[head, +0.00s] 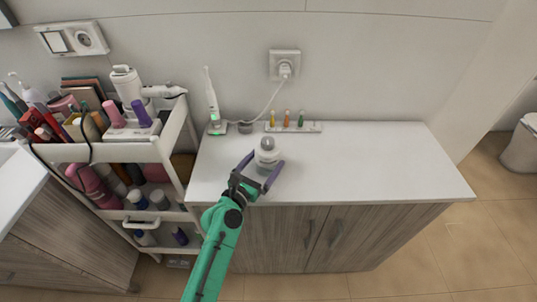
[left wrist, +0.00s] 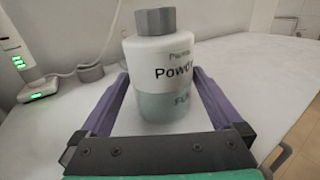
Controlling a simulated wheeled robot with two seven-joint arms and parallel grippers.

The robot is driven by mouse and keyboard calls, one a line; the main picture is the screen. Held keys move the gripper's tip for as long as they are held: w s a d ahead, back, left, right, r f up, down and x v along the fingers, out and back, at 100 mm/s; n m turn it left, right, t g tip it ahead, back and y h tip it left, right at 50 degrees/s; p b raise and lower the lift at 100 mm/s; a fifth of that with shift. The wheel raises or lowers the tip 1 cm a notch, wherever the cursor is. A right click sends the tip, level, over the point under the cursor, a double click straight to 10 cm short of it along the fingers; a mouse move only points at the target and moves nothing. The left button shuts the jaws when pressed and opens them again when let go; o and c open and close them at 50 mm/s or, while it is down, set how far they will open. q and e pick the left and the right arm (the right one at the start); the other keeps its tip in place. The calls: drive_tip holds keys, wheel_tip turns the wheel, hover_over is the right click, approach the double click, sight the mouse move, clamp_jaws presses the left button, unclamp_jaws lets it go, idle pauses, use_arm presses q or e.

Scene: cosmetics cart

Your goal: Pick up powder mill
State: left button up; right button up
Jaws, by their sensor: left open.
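The powder mill (head: 267,152) is a white bottle with a grey cap, standing upright on the white countertop near its front left edge. In the left wrist view the powder mill (left wrist: 165,65) shows a grey hexagonal cap, a "Powd..." label and a grey-green lower band. My left gripper (head: 263,168) is open, with its purple fingers on either side of the bottle. In the left wrist view the gripper (left wrist: 168,95) has a finger on each side of the lower body; I cannot tell whether they touch it. My right gripper is not in view.
A toothbrush on a charger (head: 213,110) and a tray of small coloured items (head: 292,127) stand at the back of the countertop (head: 370,165). A crowded white cart (head: 165,150) stands to the left. The countertop's right side is clear.

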sight(272, 152)
use_arm(q)
drive_tip(key=x, duration=0.4)
drive_tip(key=shift+d+r, duration=0.15)
drive_tip(key=shift+r, duration=0.1)
drive_tip(key=shift+f, duration=0.1)
drive_tip(key=c, duration=1.4)
wheel_tip(272, 152, up, 10)
drive_tip(key=p, duration=1.1)
drive_tip(key=shift+r, duration=0.25)
drive_tip(key=shift+c, duration=0.2)
drive_tip(key=shift+f, duration=0.15)
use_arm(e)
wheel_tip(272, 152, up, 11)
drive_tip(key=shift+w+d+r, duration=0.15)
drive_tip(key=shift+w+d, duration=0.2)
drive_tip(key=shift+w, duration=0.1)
